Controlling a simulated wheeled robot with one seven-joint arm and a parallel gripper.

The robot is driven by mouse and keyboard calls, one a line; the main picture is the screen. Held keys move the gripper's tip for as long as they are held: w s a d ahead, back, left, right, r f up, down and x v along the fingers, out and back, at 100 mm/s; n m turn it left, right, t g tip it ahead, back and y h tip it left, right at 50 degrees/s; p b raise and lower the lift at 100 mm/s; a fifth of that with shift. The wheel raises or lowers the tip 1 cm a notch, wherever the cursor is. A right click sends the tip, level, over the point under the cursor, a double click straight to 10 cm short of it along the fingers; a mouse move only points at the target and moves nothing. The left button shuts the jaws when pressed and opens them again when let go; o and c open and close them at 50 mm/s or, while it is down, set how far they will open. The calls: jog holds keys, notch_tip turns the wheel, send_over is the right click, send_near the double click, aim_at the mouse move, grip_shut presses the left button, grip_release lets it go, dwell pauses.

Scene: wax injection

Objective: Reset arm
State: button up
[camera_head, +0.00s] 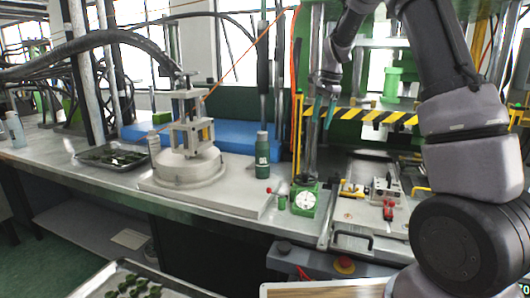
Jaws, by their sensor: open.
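My arm reaches in from the right side of the head camera view. Its dark elbow and grey links fill much of the right edge. My gripper (325,108) hangs at the upper middle, above the bench and beside the green machine frame. Its two teal fingers point down, apart, with nothing between them. It touches no object that I can see.
A green bottle (262,150) stands on the metal bench. A clamp device (190,155) is on its left, with a dark tray (112,156) farther left. A gauge (306,200) and a mould with red knobs (386,190) sit right. A tray of green parts (108,280) is at the front.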

jog(key=s+d+r+n+t+y, duration=0.1)
jog(key=s+r+n, duration=0.1)
jog(key=s+r, duration=0.5)
jog(key=s+d+r+n+t, duration=0.2)
jog(key=s+r, duration=0.3)
jog(key=s, duration=0.4)
jog(key=s+n+t, duration=0.2)
jog(key=s+n, duration=0.2)
jog(key=s, duration=1.4)
jog(key=shift+f+n+t, duration=0.3)
jog(key=shift+n+t, duration=0.1)
jog(key=shift+s, duration=0.1)
